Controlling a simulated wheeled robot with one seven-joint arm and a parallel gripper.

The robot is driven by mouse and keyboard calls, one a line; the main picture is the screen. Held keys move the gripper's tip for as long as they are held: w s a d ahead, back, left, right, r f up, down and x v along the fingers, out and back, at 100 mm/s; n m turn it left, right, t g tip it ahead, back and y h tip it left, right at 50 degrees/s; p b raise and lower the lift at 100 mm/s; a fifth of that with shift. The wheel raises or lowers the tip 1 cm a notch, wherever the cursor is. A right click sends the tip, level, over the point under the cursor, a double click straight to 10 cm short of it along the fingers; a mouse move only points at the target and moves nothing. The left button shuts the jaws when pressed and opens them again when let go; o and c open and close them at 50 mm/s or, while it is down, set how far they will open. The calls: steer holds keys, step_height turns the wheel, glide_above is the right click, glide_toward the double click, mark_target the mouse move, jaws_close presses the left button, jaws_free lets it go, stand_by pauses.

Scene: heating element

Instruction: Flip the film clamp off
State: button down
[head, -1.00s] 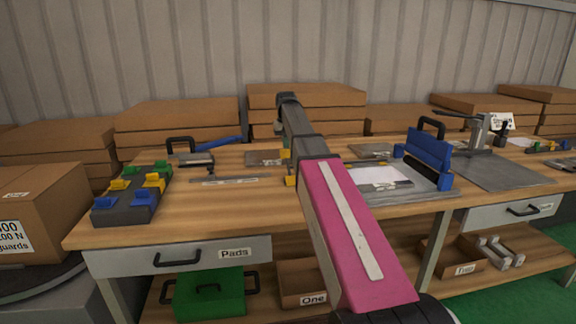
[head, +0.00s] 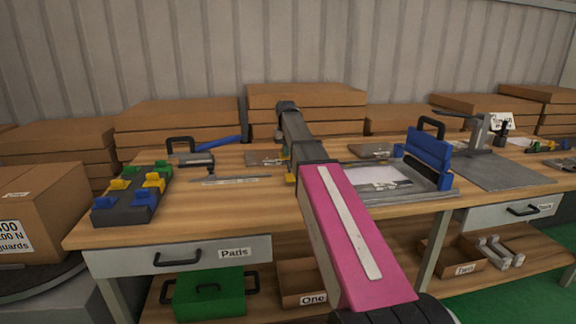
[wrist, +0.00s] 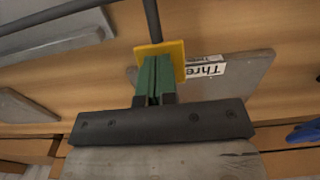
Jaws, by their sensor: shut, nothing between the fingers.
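In the head view, a blue bar with a black handle (head: 428,150) stands raised on a grey framed plate (head: 412,193) at the right. A white sheet (head: 378,178) lies on that plate. I cannot tell for sure that this bar is the film clamp. In the wrist view, my gripper (wrist: 156,70) has its green fingers together, with nothing seen between them. Their tips are at a yellow plate (wrist: 174,54) with a dark rod (wrist: 153,20) beyond it. Whether they touch it is unclear. My arm hides the gripper in the head view.
A grey plate with a white label (wrist: 204,69) lies beside the fingers. A dark block with coloured clips (head: 135,208) stands at the bench's left. A black-handled tool (head: 190,152) lies behind it. A press (head: 480,135) stands at right. Cardboard boxes (head: 307,95) line the back.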

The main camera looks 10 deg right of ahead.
steer(key=shift+f, duration=1.35)
stand_by(0.3)
steer(key=shift+r, duration=3.5)
